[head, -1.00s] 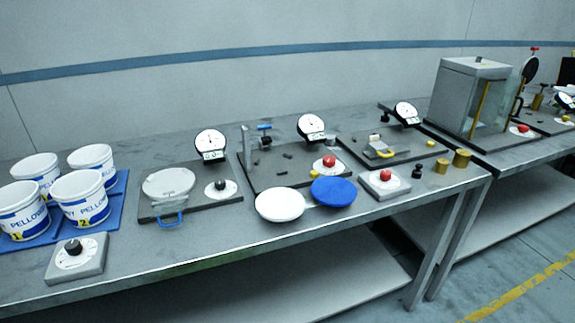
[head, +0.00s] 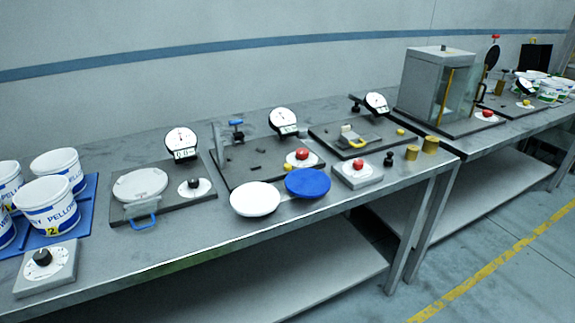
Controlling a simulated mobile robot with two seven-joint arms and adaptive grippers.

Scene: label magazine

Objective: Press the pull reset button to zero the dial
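Three white dials stand along the back of the near bench: a left dial (head: 181,142), a middle dial (head: 283,121) and a right dial (head: 376,103). Another red button (head: 358,164) sits on a separate grey box at the front edge. The left station has a black knob (head: 194,182) on a white disc. Labels are too small to read, so I cannot tell which button is the pull reset. Neither gripper is in view.
White buckets (head: 50,205) and a grey box with a black knob (head: 42,257) are at left. White (head: 255,199) and blue (head: 308,182) discs lie near the front edge. Brass weights (head: 412,152) stand at the right end. A glass case (head: 438,85) stands beyond.

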